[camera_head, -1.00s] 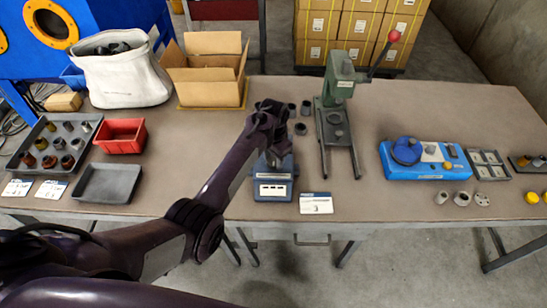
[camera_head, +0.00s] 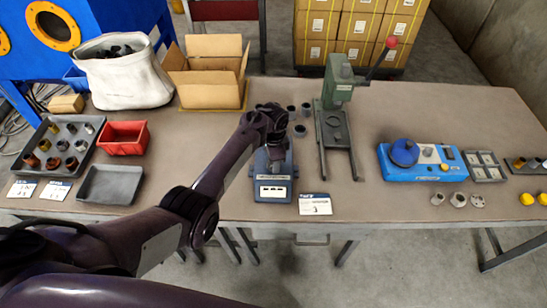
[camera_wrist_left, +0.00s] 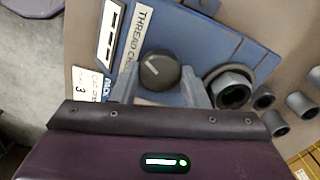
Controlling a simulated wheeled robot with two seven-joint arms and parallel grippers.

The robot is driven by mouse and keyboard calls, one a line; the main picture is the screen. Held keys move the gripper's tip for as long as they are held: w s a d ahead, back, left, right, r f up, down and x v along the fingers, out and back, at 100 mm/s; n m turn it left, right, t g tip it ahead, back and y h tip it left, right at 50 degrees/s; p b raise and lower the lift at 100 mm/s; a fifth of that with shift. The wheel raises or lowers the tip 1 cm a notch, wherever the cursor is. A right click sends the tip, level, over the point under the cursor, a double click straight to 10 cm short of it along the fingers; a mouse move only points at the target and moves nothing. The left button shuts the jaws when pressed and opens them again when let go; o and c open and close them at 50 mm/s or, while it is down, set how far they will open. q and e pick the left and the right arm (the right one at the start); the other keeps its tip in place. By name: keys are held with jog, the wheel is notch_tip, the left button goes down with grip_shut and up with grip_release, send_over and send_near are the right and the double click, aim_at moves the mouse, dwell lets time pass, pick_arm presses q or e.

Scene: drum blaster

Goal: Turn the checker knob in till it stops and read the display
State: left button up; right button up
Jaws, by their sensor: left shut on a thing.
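The blue thread checker (camera_head: 273,190) stands near the bench's front edge, left of centre. Its white panel with dark windows (camera_wrist_left: 111,33) faces forward; I cannot read any value there. The black checker knob (camera_wrist_left: 159,70) has a white pointer line, slanting in the left wrist view. My left gripper (camera_wrist_left: 160,88) is shut on the knob, one grey finger on each side. In the head view my wrist hides the knob and the checker's back part. My right gripper is not in view.
A white card (camera_head: 315,204) lies just right of the checker. Several dark rings (camera_head: 300,130) stand behind it, near a green lever press (camera_head: 338,85). A grey tray (camera_head: 110,185) and red bin (camera_head: 123,137) are left. A blue device (camera_head: 430,172) stands right.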

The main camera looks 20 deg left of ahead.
pick_arm(q)
jog(key=m, duration=0.3)
jog(key=shift+m, duration=0.4)
jog(key=m, duration=0.3)
jog(key=shift+m, duration=0.3)
jog(key=m, duration=0.3)
jog(key=shift+f+m+b, duration=0.15)
jog(key=shift+m+b, duration=0.25)
jog(key=m+b, duration=0.1)
jog(key=m, duration=0.2)
jog(key=shift+s+m, duration=0.1)
jog(key=shift+m, duration=0.2)
jog(key=o, duration=1)
jog(key=shift+r, duration=0.2)
